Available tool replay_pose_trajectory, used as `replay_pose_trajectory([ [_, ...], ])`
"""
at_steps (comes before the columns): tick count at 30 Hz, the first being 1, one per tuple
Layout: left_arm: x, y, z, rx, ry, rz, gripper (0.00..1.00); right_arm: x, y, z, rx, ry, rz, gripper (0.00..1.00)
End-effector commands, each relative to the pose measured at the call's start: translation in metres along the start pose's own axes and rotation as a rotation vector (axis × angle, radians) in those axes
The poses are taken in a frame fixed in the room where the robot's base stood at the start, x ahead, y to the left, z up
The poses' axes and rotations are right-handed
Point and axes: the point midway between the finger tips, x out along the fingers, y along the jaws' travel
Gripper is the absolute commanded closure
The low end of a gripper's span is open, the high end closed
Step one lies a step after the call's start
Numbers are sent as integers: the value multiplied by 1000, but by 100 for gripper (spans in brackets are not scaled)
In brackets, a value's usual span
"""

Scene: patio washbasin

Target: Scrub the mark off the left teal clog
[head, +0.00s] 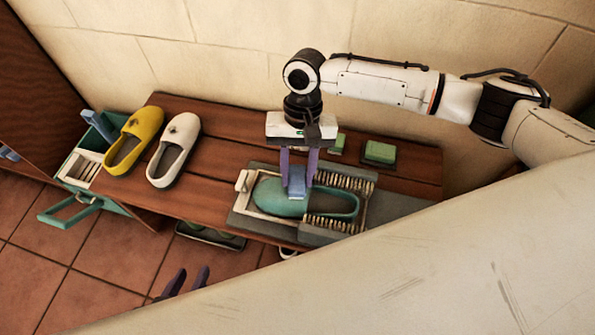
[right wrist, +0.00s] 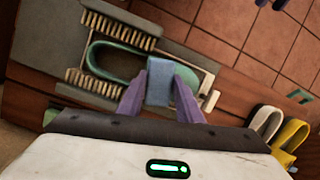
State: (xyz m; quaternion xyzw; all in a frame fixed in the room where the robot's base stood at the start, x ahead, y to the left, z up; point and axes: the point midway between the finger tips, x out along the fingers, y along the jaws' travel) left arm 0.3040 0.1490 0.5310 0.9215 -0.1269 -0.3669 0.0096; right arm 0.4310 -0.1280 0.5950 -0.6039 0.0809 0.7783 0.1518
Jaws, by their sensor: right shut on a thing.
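A teal clog (head: 270,197) lies in a pale frame with bristle brushes (head: 335,223) on the bench; it also shows in the right wrist view (right wrist: 103,62). My right gripper (head: 297,182) points down over the clog, shut on a blue block (head: 296,188). The block is at the clog's upper, seemingly touching it, and also shows in the right wrist view (right wrist: 172,85). No mark is visible on the clog; the block hides part of it. My left gripper (head: 184,286) is low in front of the bench, fingers apart and empty.
A yellow clog (head: 128,150) and a white clog (head: 165,167) stand on the bench's left, each with a dark spot. Green blocks (head: 380,152) lie behind the brush frame. A teal crate (head: 75,210) is at the left. The bench between the white clog and frame is clear.

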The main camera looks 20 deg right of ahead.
Motion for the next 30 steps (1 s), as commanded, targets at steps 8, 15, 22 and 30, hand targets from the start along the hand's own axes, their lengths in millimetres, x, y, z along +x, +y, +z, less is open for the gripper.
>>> replay_pose_trajectory([
  [8, 0, 0, 2, 1, -5, -1, 69, 2, 0, 0, 0, 0, 0, 86],
  [15, 1, -1, -1, 2, -1, -1, 69, 6, 0, -2, -1, 0, -1, 86],
  [22, 2, -1, -5, 4, 6, -2, 69, 9, 0, -2, -1, 0, -1, 86],
  [30, 1, -1, -6, 4, 6, -2, 69, 12, 0, -3, 0, 0, 0, 86],
])
